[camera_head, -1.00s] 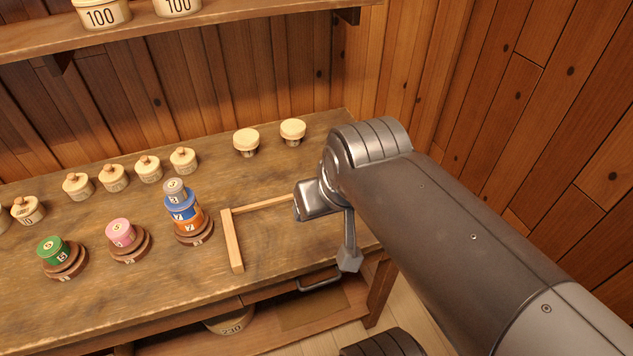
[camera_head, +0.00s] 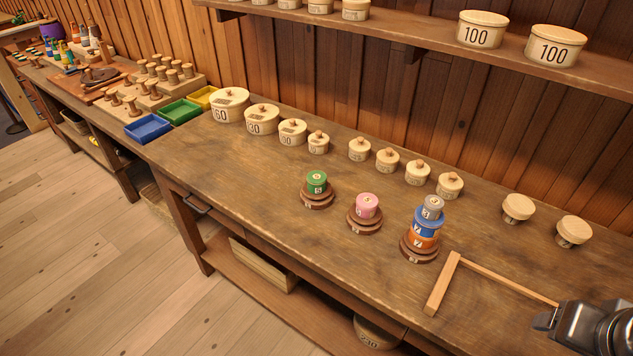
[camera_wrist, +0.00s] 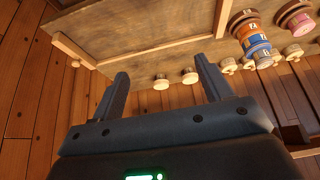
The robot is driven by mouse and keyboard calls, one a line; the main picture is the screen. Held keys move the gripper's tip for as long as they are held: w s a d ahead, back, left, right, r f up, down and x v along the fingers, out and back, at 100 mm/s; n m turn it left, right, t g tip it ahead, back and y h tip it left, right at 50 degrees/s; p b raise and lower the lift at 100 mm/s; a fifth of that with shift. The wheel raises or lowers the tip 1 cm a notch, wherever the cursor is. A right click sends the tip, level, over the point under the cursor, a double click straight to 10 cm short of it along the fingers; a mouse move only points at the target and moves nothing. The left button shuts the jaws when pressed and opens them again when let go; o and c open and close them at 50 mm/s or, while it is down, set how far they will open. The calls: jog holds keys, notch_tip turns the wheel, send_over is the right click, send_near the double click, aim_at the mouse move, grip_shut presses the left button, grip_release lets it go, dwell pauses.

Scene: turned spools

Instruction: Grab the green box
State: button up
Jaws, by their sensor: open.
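An open green box (camera_head: 180,111) sits at the left end of the workbench in the head view, between a blue box and a yellow box. It looks empty. A green spool (camera_head: 317,181) marked 5 also stands on a brown stacked base further right. My gripper (camera_wrist: 162,76) shows in the wrist view with its two fingers apart and nothing between them. In the head view my arm's end is at the lower right corner, far from the green box. The green box is not visible in the wrist view.
The blue box (camera_head: 147,128) and yellow box (camera_head: 206,97) flank the green one. Lidded round tubs (camera_head: 262,119) line the back. A shelf (camera_head: 430,42) overhangs the bench.

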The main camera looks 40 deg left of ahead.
jog(key=shift+o, duration=0.5)
jog(key=w+a+r+n+y, duration=0.1)
jog(key=w+a+r+n, duration=0.25)
jog(key=w+a, duration=0.6)
jog(key=n+g+y, duration=0.3)
jog(key=n, duration=0.5)
send_over(317, 177)
jog(key=s+d, duration=0.2)
jog(key=d, duration=0.1)
notch_tip(317, 177, down, 13)
jog(key=x, duration=1)
jog(key=shift+f, duration=0.35)
jog(key=c, duration=1.1)
